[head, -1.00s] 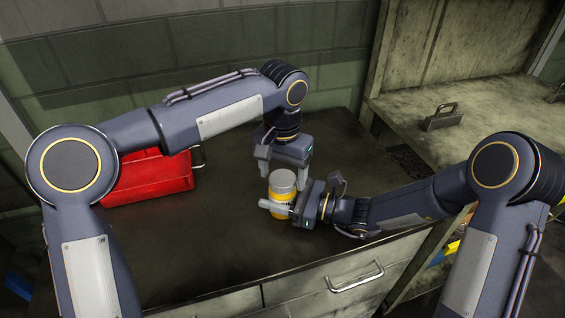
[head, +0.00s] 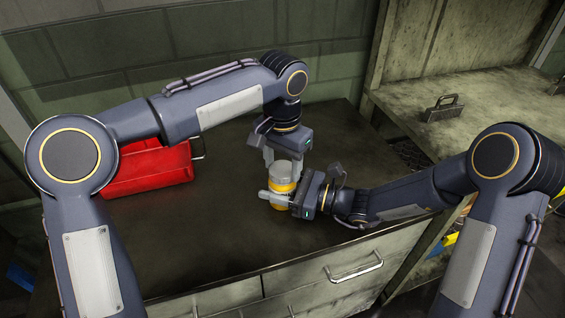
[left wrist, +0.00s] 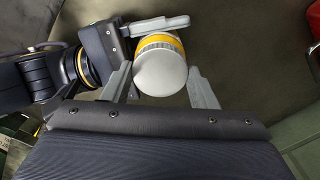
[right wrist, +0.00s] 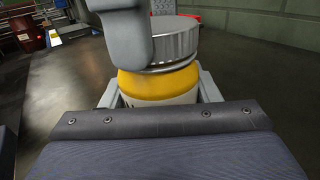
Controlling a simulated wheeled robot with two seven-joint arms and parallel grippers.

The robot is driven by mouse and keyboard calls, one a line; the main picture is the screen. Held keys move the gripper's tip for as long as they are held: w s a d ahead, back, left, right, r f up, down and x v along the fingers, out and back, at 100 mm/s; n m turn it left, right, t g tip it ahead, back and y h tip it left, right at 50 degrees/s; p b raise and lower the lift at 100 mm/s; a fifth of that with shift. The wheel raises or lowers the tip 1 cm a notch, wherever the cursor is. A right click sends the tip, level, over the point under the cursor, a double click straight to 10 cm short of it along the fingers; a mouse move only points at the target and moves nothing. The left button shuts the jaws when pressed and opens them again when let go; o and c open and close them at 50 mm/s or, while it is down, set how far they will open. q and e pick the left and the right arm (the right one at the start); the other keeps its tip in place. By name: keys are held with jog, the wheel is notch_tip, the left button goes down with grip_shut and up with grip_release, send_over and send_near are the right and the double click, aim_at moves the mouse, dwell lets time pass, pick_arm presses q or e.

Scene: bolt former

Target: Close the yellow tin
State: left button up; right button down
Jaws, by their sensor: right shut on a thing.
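The yellow tin (head: 285,188) stands upright on the dark worktop, with its grey lid (right wrist: 175,40) on top and a thin silvery ring below it. My right gripper (head: 278,198) is shut on the tin's yellow body from the side; one finger crosses its front. My left gripper (head: 283,162) points down from above, with a finger on either side of the lid. In the left wrist view its fingers (left wrist: 160,80) stand apart with the lid (left wrist: 162,72) between them. Whether they touch the lid is hard to tell. One left finger hides part of the lid in the right wrist view.
A red toolbox (head: 150,172) stands on the worktop (head: 220,235) to the left. A grey metal object with a handle (head: 443,107) lies on the bench at right. A drawer handle (head: 355,269) juts from the front.

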pick_arm(q)
jog(key=o, duration=0.5)
notch_tip(320, 180, up, 12)
dwell(0.4)
pick_arm(e)
jog(key=shift+c, duration=2.1)
grip_release()
